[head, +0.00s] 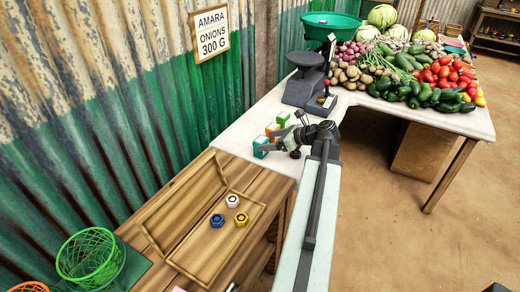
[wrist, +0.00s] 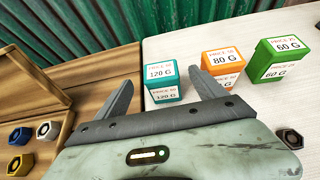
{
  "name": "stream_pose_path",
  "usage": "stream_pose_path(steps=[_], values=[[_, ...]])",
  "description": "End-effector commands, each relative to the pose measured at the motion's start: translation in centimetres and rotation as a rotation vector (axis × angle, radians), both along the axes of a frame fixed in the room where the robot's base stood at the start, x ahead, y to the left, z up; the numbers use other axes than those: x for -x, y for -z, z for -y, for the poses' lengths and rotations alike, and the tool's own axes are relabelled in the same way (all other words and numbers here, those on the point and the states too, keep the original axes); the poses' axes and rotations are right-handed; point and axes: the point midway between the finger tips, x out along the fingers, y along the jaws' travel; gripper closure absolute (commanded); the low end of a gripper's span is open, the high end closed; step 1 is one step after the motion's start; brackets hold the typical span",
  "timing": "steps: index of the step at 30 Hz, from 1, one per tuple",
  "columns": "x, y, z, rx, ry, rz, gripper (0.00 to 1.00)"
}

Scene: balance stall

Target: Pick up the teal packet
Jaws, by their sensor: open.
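The teal packet (wrist: 163,83), labelled 120 G, stands upright on the white table. In the wrist view it lies ahead of my gripper (wrist: 166,98), roughly between the two finger directions and nearer the left of the gap's middle. The fingers are apart and nothing is held. In the head view the teal packet (head: 260,148) shows at the table's near left end, with my gripper (head: 276,150) close beside it and partly in front. Whether a finger touches the packet I cannot tell.
An orange 80 G packet (wrist: 223,64) and a green 60 G packet (wrist: 279,60) stand to the right. A dark hex nut (wrist: 289,139) lies near the gripper. An open wooden box (head: 190,215) holds several weights. A scale (head: 309,85) and vegetables (head: 410,70) occupy the far table.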

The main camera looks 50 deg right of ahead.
Motion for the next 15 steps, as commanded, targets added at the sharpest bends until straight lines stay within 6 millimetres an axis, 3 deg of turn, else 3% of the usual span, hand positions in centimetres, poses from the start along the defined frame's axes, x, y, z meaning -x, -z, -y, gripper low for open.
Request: stream_pose_path(steps=[7,14,15], values=[[-3.8,2.3,-0.6,0.0,-0.004,0.0,0.2],[-4.0,2.1,-0.7,0.001,-0.003,-0.001,0.2],[-4.0,2.1,-0.7,0.001,-0.004,-0.001,0.31]])
